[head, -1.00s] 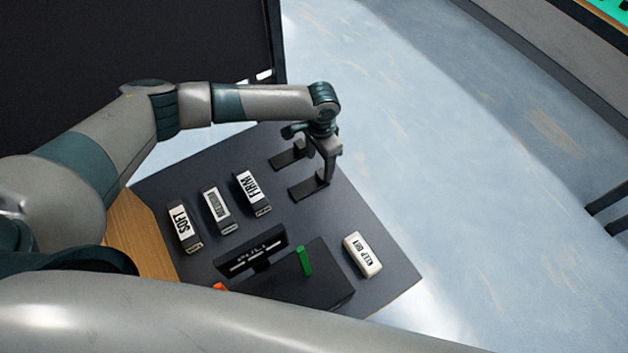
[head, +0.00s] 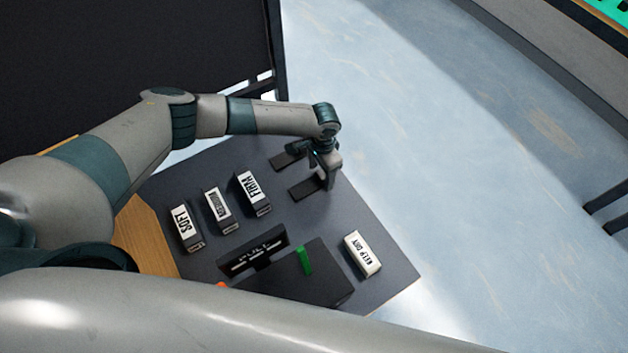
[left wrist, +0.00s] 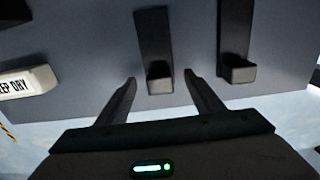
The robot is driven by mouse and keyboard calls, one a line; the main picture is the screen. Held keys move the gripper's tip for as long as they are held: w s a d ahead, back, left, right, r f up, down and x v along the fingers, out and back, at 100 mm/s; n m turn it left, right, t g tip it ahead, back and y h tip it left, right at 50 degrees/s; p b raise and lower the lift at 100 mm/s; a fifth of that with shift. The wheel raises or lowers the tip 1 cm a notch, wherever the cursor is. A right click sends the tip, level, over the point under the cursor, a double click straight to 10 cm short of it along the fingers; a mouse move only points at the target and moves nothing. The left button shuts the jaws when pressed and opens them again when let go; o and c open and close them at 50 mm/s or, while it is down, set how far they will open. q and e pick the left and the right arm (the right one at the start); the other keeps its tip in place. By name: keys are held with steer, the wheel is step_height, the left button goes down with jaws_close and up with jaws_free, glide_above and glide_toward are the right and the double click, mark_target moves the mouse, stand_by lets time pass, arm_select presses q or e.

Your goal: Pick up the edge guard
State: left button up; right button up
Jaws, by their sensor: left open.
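Two dark L-shaped pieces lie on the dark grey table, each flat with a short raised end; I take these to be edge guards. The nearer edge guard (head: 304,189) also shows in the left wrist view (left wrist: 153,35). The farther one (head: 287,160) shows to its right there (left wrist: 234,35). My left gripper (head: 327,179) is open and low over the raised end of the nearer piece. In the left wrist view its fingertips (left wrist: 159,77) stand on either side of that end, with gaps; contact is not visible. My right gripper is out of view.
Blocks labelled SOFT (head: 184,223) and FIRM (head: 251,187) stand left, with another labelled block (head: 218,207) between them. A black stand (head: 300,285) with a green piece (head: 304,260) is at the front. A white KEEP DRY block (head: 362,252) lies right of it.

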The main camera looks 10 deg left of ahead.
arm_select(q)
steer(key=shift+f, duration=0.5)
steer(key=c, duration=1.2)
steer(key=shift+o, duration=0.2)
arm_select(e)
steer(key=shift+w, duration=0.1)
